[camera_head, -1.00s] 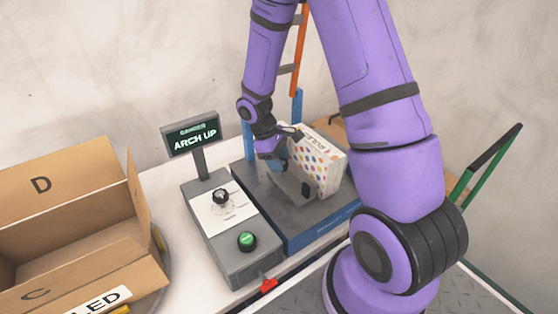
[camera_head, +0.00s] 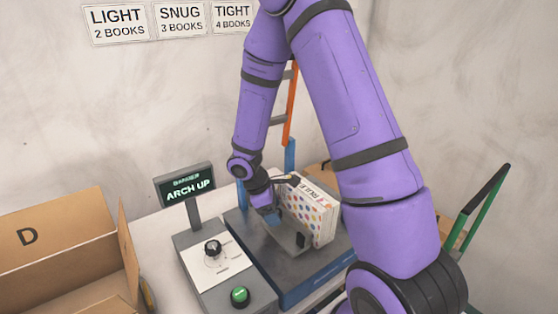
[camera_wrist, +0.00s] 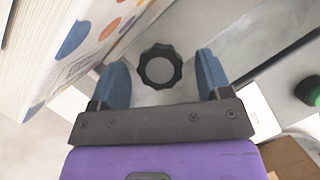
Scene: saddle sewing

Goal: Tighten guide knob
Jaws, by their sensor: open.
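The guide knob (camera_wrist: 160,67) is a black, scalloped knob with a grey centre, seen face-on in the wrist view. My gripper (camera_wrist: 161,72) is open, with one blue finger on each side of the knob and a visible gap to both. In the head view my gripper (camera_head: 268,212) is at the left side of a stack of books (camera_head: 312,212) with coloured dots, above a grey plate (camera_head: 280,234). I cannot make out the knob in the head view, where my gripper covers that spot.
A control box with a black dial (camera_head: 212,248) and a green button (camera_head: 239,295) stands left of the blue-edged machine base (camera_head: 312,286). A display (camera_head: 186,186) reads "ARCH UP". A cardboard box (camera_head: 60,245) is at left. Wall signs (camera_head: 178,20) list LIGHT, SNUG and TIGHT.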

